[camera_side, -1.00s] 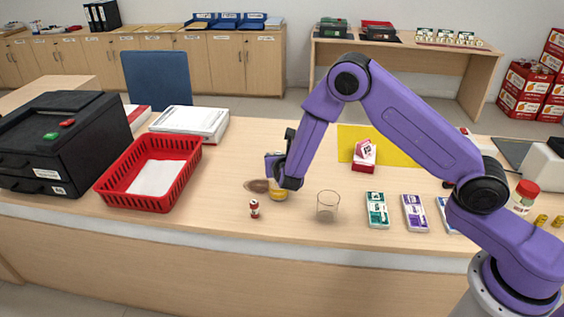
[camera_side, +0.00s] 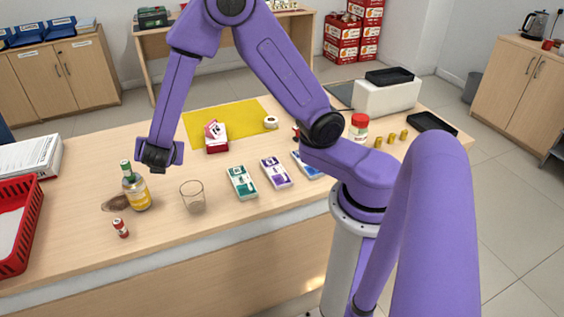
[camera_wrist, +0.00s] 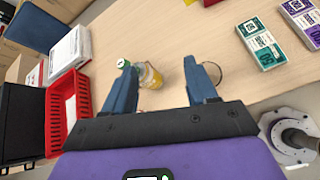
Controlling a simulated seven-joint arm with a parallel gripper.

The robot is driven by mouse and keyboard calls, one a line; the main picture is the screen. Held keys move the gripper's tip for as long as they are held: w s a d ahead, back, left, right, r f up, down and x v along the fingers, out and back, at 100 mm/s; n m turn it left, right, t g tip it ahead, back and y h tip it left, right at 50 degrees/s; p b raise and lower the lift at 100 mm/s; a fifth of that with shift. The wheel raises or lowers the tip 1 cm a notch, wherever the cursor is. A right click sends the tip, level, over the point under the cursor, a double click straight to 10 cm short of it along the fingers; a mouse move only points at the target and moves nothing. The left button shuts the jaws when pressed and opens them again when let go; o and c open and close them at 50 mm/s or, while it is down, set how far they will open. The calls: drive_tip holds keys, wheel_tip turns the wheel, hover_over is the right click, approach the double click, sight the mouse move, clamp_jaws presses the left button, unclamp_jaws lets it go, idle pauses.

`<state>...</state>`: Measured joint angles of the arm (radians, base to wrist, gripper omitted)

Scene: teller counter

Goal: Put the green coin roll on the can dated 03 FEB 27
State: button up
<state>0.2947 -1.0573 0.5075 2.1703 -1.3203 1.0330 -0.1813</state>
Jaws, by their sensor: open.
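I cannot make out a green coin roll or read a date on any can. A bottle (camera_side: 137,192) with a yellow label and green top stands upright on the counter, left of the glass. It also shows in the wrist view (camera_wrist: 150,77), beyond and between my fingers. A small red-and-white can-like item (camera_side: 120,228) stands in front of it; its print is too small to read. My gripper (camera_side: 160,160) is open and empty, above and right of the bottle. In the wrist view its fingers (camera_wrist: 159,66) are spread apart.
A clear glass (camera_side: 192,197) stands right of the bottle. Green (camera_side: 242,183) and purple (camera_side: 276,173) packs lie farther right. Yellow rolls (camera_side: 391,138) stand near a red-lidded jar (camera_side: 359,128). A red box (camera_side: 216,141) sits by the yellow mat (camera_side: 240,115). A red basket (camera_side: 22,240) is at left.

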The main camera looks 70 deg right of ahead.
drive_tip(key=s+r+m+g+y, duration=0.2)
drive_tip(key=s+m+g+y, duration=0.2)
drive_tip(key=s, duration=1.1)
drive_tip(key=s+r+m+g+y, duration=0.2)
drive_tip(key=s+m, duration=0.4)
drive_tip(key=s, duration=0.9)
drive_tip(key=shift+s+d+r+g+y, duration=0.4)
drive_tip(key=shift+g+y, duration=0.5)
drive_tip(key=shift+y, duration=0.2)
